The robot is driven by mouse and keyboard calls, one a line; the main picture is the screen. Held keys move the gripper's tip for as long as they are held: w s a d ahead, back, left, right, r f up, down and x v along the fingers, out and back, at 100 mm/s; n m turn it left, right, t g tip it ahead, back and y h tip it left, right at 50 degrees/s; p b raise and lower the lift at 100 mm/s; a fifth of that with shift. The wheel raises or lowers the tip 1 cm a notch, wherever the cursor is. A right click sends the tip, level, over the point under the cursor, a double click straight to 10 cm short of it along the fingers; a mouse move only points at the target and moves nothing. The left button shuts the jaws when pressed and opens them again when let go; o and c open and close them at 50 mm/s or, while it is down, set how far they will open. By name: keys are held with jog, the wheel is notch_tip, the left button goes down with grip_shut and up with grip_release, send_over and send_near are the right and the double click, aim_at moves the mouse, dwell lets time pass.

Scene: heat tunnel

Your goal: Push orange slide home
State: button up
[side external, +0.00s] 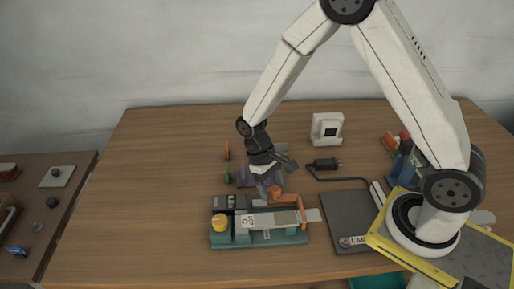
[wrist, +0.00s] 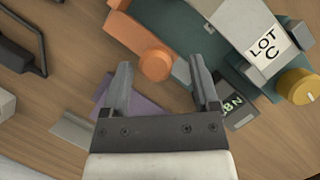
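The orange slide (side external: 285,196) is on a teal fixture (side external: 262,240) at the front middle of the table. In the wrist view the slide (wrist: 128,38) runs along the fixture and ends in a round orange knob (wrist: 155,64). A grey block with a "LOT C" label (wrist: 264,42) and a yellow knob (wrist: 297,86) are on the fixture. My gripper (side external: 270,188) is pointed down just behind the slide. In the wrist view my gripper (wrist: 161,72) is open, and the knob appears between its fingertips. I cannot tell whether they touch it.
A small display (wrist: 235,103) shows green characters beside the right finger. A purple piece (wrist: 135,108) lies under the fingers. A dark mat (side external: 346,218) is right of the fixture. A white box (side external: 327,129) and black cable tool (side external: 325,164) are behind. The table's left side is clear.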

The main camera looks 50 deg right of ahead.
jog(key=v, duration=0.8)
dwell(0.4)
jog(key=s+d+r+t, duration=0.2)
jog(key=s+d+t, duration=0.2)
jog(key=s+t, duration=0.3)
jog(key=shift+s+r, duration=0.3)
jog(key=shift+s, duration=0.15)
